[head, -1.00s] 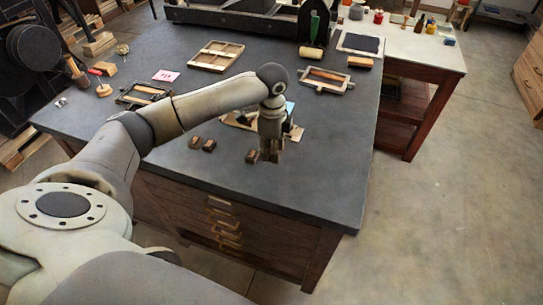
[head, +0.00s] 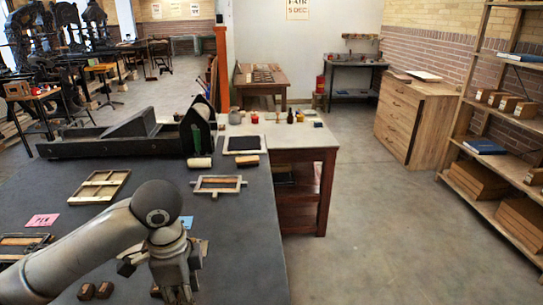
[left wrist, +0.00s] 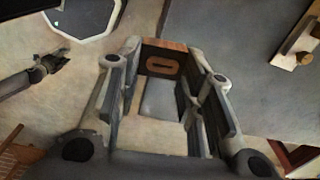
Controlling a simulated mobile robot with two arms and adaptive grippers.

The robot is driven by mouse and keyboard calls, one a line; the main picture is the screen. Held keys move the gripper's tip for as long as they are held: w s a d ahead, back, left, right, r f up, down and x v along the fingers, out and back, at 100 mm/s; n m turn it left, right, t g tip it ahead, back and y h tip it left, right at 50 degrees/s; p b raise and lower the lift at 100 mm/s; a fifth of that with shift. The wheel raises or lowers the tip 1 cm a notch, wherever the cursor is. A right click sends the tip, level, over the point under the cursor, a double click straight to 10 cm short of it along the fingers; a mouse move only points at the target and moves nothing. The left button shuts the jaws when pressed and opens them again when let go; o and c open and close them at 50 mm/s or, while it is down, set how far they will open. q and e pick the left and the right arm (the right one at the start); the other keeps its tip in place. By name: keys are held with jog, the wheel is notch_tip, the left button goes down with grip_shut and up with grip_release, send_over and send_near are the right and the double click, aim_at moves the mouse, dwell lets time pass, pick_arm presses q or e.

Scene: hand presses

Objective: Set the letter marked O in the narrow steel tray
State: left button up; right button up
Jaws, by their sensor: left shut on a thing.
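A dark wooden letter block with an orange O on its face (left wrist: 163,66) is between the fingers of my left gripper in the left wrist view. My left gripper (left wrist: 160,100) is shut on it. In the head view this gripper (head: 180,292) points down over the dark table near the bottom edge, and its fingertips are hardly visible. I cannot tell whether this is the narrow steel tray.
Two small dark blocks (head: 95,290) lie left of the gripper. A divided wooden tray (head: 72,197), a pink card (head: 43,220) and a frame with a wooden bar (head: 218,190) lie on the table (head: 245,225). The table's right side is mostly clear.

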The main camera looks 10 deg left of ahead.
pick_arm(q)
jog(key=shift+s+d+f+n, duration=0.35)
jog(key=shift+s+d+n, duration=0.3)
jog(key=shift+n, duration=1.75)
jog(key=shift+s+d+f+n, duration=0.3)
jog(key=shift+s+d+n, duration=0.35)
jog(key=shift+n, duration=1.75)
jog(key=shift+s+d+f+n, duration=0.35)
jog(key=shift+s+d+n, duration=0.3)
jog(key=shift+n, duration=1.75)
jog(key=shift+w, duration=0.1)
